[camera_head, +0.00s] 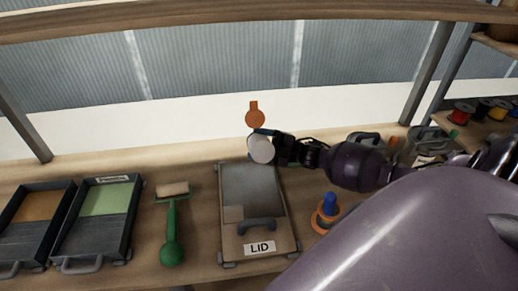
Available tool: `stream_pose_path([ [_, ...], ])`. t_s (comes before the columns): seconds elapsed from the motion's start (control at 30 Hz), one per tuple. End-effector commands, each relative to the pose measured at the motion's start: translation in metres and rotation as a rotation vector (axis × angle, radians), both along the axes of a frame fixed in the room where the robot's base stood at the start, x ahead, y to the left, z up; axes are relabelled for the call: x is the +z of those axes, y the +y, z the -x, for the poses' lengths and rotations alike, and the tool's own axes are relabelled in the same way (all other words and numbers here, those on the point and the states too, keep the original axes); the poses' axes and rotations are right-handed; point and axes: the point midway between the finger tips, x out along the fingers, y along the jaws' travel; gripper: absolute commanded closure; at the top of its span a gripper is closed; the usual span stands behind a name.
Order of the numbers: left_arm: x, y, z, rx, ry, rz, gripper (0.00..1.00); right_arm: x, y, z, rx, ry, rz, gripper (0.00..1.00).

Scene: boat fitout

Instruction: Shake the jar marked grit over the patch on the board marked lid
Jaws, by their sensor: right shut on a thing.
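The board marked LID (284,229) lies on the bench, with its label and a dark handle at the near end. A darker grey patch (250,184) covers its far part, and a small lighter square lies at that patch's near left. My right gripper (272,149) comes in from the right and is shut on a jar (261,150), over the far end of the board. The jar's pale round end faces me, so it looks tipped over. No grit marking is readable, and I see no grains falling. My left gripper is not in view.
An orange round tag (255,117) shows behind the jar. A shelf edge runs overhead.

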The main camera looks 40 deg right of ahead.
Motion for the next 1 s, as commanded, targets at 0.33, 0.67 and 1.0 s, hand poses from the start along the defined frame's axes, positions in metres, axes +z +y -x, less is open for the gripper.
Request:
stream_pose_path([
  [0.33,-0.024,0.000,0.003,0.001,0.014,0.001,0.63,-0.008,-0.010,-0.017,0.000,-0.001,-0.001,0.59],
  [0.67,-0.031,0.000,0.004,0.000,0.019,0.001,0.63,-0.001,-0.018,-0.030,0.000,-0.002,0.000,0.59],
  [1.0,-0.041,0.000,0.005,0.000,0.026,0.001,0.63,0.007,-0.029,-0.047,0.000,-0.001,-0.001,0.59],
])
